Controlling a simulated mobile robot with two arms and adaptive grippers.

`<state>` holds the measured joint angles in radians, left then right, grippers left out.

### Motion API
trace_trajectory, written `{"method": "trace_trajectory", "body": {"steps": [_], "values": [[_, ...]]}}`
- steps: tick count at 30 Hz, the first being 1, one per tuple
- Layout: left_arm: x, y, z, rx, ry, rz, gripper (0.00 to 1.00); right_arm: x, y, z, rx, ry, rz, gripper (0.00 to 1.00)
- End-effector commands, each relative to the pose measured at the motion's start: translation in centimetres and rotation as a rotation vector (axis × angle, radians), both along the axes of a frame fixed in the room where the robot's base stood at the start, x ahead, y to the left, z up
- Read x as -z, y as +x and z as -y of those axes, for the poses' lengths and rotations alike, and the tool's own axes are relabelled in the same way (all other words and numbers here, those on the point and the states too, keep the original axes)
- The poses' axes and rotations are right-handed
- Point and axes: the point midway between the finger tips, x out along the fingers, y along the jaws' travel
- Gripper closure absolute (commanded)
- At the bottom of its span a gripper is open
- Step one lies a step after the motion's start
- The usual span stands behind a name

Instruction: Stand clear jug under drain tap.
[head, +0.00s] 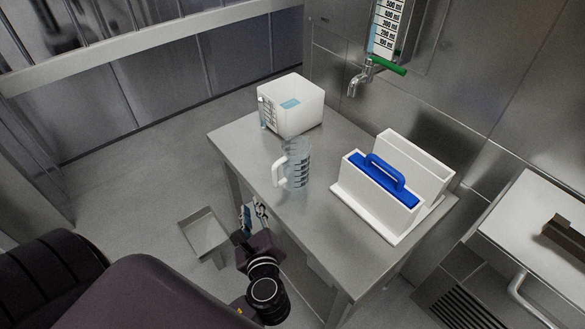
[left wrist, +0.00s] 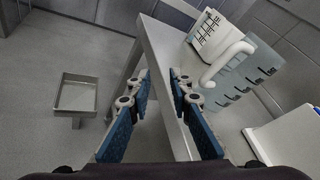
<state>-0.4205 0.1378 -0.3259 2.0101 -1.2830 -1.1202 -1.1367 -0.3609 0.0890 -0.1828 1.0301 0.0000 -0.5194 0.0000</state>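The clear jug (head: 299,160) with dark markings and a white handle stands upright on the steel table (head: 232,133). The handle points left in the head view. In the left wrist view the jug (left wrist: 240,85) is right of the fingers, with its handle toward me. The drain tap (head: 357,80), with a green lever, hangs on the back wall below a graduated gauge. My left gripper (head: 254,214) is open and empty beside the table's left edge, apart from the jug. In the left wrist view its blue-padded fingers (left wrist: 161,85) are spread. My right gripper is out of view.
A white graduated tub (head: 300,115) stands at the table's back corner. A white holder (head: 372,208) with a blue-handled insert (head: 384,172) occupies the right side. A shallow tray (head: 205,237) stands low, left of the table. The tabletop's front part is clear.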

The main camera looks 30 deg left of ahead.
Motion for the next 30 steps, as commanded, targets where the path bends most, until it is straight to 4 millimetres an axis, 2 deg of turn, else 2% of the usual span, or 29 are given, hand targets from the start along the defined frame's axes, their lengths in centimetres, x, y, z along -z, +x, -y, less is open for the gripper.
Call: {"method": "trace_trajectory", "body": {"steps": [1,3,6,9,14,30], "values": [[-0.6,0.8,0.6,0.053,0.114,-0.029,0.81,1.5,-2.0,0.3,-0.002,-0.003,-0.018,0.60],[-1.6,1.8,1.5,0.115,0.264,-0.064,0.81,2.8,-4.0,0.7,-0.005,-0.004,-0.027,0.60],[-2.6,2.8,2.8,0.182,0.433,-0.103,0.81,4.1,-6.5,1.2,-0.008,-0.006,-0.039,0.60],[-3.2,3.4,3.7,0.221,0.545,-0.128,0.81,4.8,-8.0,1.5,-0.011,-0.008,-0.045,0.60],[-3.7,4.5,3.9,0.244,0.611,-0.140,0.81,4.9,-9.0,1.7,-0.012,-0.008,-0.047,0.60],[-3.8,10.2,0.2,0.241,0.609,-0.142,0.81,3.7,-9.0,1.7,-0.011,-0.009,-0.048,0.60]]}}
